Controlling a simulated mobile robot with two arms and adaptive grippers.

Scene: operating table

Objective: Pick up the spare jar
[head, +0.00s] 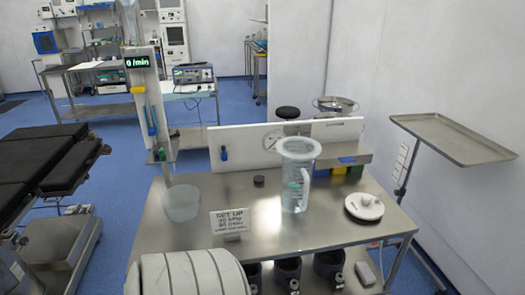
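A tall clear jar (296,186) with graduation marks and a wide rim stands upright on the steel table (265,200), right of its middle. A shorter clear vessel (181,204) stands at the table's left side. No label that I can read says which is the spare jar. A white round lid-like piece (364,207) with a knob lies on the table to the right of the tall jar. Neither of my grippers shows in the head view.
A small sign (230,222) with set-up text stands at the table's front, between the clear vessels. A small dark disc (259,181) lies behind it. A white panel (250,143) backs the table. A steel tray stand (453,138) is at right, a black operating table (45,160) at left.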

